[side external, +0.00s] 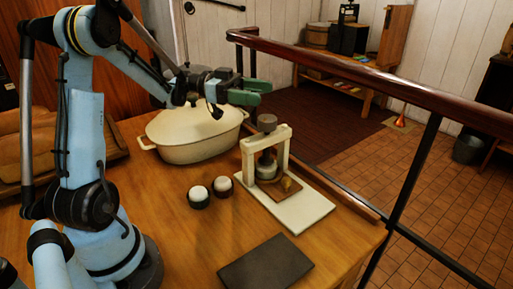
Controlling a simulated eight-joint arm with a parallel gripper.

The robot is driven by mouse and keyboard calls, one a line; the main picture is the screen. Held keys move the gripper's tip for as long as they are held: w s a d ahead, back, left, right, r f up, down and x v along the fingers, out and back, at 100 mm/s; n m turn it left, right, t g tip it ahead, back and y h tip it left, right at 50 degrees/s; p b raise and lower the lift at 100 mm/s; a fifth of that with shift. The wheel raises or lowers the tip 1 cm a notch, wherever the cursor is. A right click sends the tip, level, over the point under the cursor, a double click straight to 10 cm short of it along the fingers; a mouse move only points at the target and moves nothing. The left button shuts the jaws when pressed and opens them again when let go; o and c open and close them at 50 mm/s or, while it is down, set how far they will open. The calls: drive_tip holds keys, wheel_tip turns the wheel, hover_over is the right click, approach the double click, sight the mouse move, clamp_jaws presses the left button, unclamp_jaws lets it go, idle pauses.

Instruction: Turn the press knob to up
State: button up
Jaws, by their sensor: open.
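The press (246,157) stands upright near the right edge of the wooden table, a cream frame on a pale base board. Its brown knob (267,122) sits on top of the frame. A round grey-cream part hangs inside the frame, above a small brown plate with a yellowish lump on it. My gripper (262,92) has green fingers and is above and slightly behind the knob in the picture, apart from it. It is open and holds nothing that I can see. The knob's marking is too small to read.
A cream lidded pot (180,140) stands left of the press. Two dark cups with white tops, one of them here (199,195), stand in front of it. A dark flat slab (266,262) lies at the table's front. A wooden railing (350,70) runs beyond the table.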

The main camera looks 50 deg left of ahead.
sight(274, 119)
drive_tip(key=d+f, duration=0.1)
drive_tip(key=f, duration=0.1)
drive_tip(key=w+d+f, duration=0.1)
drive_tip(key=f, duration=0.4)
drive_tip(key=shift+w+d, duration=0.4)
drive_tip(key=shift+x, duration=0.85)
drive_tip(key=c, duration=1)
drive_tip(key=shift+o, duration=0.2)
